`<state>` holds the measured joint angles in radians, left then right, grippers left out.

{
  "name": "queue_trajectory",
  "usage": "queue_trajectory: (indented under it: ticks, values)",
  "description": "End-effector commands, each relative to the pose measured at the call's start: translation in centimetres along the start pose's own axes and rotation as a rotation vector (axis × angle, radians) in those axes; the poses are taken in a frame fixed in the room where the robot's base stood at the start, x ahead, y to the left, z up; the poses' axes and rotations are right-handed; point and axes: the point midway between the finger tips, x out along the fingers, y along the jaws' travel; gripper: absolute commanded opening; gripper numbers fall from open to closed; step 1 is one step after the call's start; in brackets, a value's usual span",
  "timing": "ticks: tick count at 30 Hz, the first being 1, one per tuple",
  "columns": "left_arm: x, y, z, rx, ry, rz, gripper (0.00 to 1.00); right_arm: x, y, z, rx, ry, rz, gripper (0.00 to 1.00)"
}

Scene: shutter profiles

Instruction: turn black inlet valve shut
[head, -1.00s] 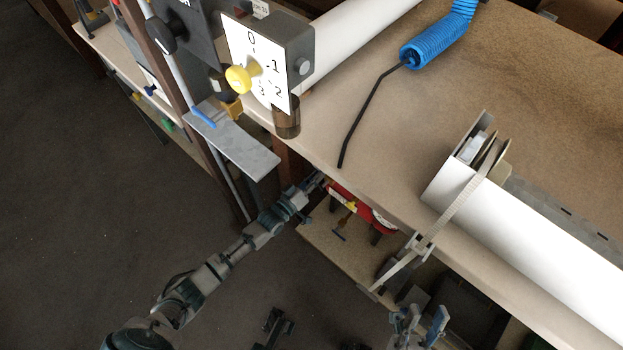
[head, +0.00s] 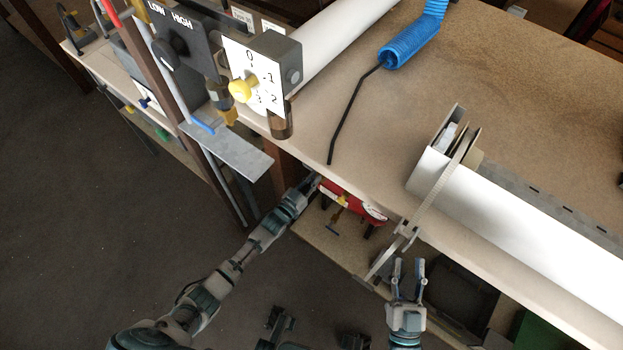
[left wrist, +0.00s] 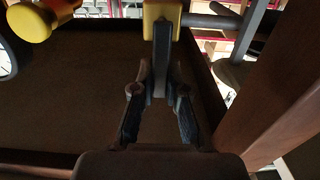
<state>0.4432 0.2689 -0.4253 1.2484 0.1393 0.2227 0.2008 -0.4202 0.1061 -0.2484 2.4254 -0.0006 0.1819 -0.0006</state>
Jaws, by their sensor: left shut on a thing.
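In the left wrist view, a black lever handle (left wrist: 162,58) hangs down from a yellow valve body (left wrist: 162,13). The lever lies roughly square to the grey pipe (left wrist: 208,20) leaving the body to the right. My left gripper (left wrist: 160,82) is shut on the lever's lower end. In the head view my left gripper (head: 312,181) reaches under the bench edge beside a red tank (head: 352,201); the black lever is hidden there. My right gripper (head: 408,268) is open and empty, with its fingers apart in front of the bench edge.
A brown post (left wrist: 285,100) stands close on the right. In the head view, a grey plate (head: 228,150) juts out above my left arm. A white profile (head: 520,240) lies on the bench.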

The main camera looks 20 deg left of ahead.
Motion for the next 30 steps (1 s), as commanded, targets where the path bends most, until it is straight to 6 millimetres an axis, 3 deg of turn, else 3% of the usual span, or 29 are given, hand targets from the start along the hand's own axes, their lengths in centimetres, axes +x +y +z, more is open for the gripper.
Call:
queue_trajectory:
  ticks: [1, 16, 17, 19, 30]
  values:
    - [-0.34, 0.2, 0.9, 0.005, -0.017, 0.001, 0.0, -0.03, 0.02, 0.14, 0.0, -0.006, 0.0, 0.4]
    - [-0.37, 0.23, 1.02, 0.022, -0.019, 0.001, 0.0, 0.01, 0.06, 0.43, 0.0, -0.017, 0.001, 0.4]
    - [-0.37, 0.23, 1.03, 0.022, -0.02, 0.001, 0.2, 0.02, 0.06, 0.43, 0.0, -0.017, 0.001, 0.4]
    - [-0.35, 0.22, 0.95, 0.022, -0.018, 0.0, 0.38, 0.01, 0.06, 0.42, 0.0, -0.016, 0.001, 0.4]
    - [-0.59, 0.12, 0.33, 0.021, -0.006, 0.0, 0.4, 0.01, 0.04, 0.04, -0.002, -0.01, 0.0, 0.4]
